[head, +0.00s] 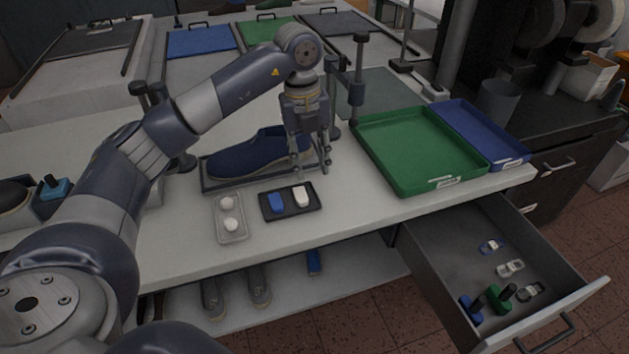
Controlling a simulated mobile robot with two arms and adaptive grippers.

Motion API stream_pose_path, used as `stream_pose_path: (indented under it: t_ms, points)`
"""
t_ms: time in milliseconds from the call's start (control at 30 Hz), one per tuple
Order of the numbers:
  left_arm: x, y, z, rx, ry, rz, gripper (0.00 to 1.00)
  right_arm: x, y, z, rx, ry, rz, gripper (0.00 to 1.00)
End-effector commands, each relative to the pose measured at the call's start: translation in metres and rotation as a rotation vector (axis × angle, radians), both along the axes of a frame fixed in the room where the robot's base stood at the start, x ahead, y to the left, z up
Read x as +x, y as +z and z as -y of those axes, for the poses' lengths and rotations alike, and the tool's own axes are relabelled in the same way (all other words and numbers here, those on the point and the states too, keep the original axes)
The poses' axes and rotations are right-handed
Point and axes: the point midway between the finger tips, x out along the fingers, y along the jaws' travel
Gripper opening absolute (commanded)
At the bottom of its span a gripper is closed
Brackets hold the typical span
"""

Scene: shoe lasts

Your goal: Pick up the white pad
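The white pad (301,197) lies in the right half of a small black tray (290,211) near the front of the workbench. A blue pad (276,203) lies beside it in the left half. My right gripper is not in view.
A grey tray with two white round things (229,218) stands left of the black tray. A green tray (481,172) and a blue tray (525,157) are at the right. An open drawer (452,262) holds several small items. Clamp posts flank the shoe.

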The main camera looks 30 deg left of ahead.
Motion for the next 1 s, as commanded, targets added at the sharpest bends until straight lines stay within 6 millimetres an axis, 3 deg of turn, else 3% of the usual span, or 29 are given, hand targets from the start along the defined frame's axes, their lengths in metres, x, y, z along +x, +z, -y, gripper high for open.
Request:
stream_pose_path:
  t_ms: [67,167,400,667,1000]
  points:
    - [-0.003,0.007,-0.017,0.051,0.040,-0.016,0.34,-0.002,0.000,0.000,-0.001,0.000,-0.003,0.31]
    - [-0.005,0.004,-0.027,0.079,0.063,-0.028,0.34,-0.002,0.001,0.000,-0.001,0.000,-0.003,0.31]
    - [-0.006,-0.033,-0.027,0.080,0.062,-0.032,0.34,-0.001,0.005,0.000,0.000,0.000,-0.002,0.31]
    - [-0.006,-0.055,-0.027,0.078,0.060,-0.029,0.34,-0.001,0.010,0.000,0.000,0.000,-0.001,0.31]
    - [-0.007,-0.097,-0.029,0.077,0.058,-0.027,0.34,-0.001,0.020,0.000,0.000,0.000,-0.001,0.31]
